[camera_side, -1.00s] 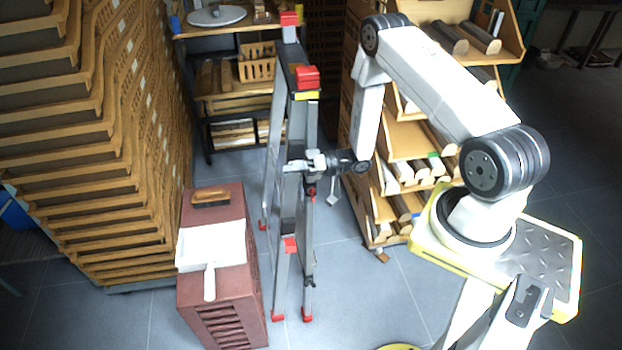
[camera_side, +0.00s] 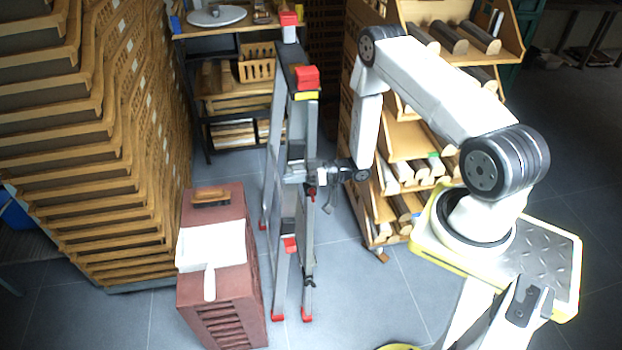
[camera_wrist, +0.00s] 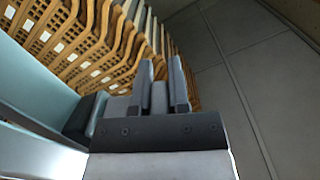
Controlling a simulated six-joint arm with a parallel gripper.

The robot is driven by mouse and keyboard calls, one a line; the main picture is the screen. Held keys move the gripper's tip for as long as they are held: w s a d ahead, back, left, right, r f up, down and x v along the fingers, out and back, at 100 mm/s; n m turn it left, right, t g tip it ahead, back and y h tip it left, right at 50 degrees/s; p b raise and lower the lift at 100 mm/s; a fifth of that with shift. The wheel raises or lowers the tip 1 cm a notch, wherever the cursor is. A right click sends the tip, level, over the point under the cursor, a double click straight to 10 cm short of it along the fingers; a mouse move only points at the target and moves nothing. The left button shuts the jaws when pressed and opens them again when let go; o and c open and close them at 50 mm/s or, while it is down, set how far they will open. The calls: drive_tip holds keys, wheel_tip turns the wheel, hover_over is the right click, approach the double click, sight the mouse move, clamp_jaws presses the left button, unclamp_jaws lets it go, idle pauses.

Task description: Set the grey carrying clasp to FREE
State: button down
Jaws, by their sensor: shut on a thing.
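A folded stepladder (camera_side: 307,215) with grey rails and red caps stands upright on the floor, left of my arm. My gripper (camera_side: 312,173) is at its right-hand rail, about halfway up. In the wrist view my gripper (camera_wrist: 164,72) has its two fingers close together, shut on a small grey piece that I take to be the carrying clasp (camera_wrist: 159,98). The fingers hide much of it, and I cannot read any FREE mark or its setting. In the side view the clasp is too small to tell from the gripper.
A reddish-brown box (camera_side: 222,285) with a white sheet and a brush on top stands left of the ladder. Tall stacked wooden trays (camera_side: 95,150) fill the left. A wooden rack (camera_side: 405,140) stands close on the right. Bare floor (camera_side: 345,290) lies right of the ladder's feet.

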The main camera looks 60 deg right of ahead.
drive_tip(key=c, duration=0.6)
unclamp_jaws()
drive_tip(key=shift+s+d, duration=0.1)
drive_tip(key=v, duration=0.7)
drive_tip(key=shift+s+d, duration=0.25)
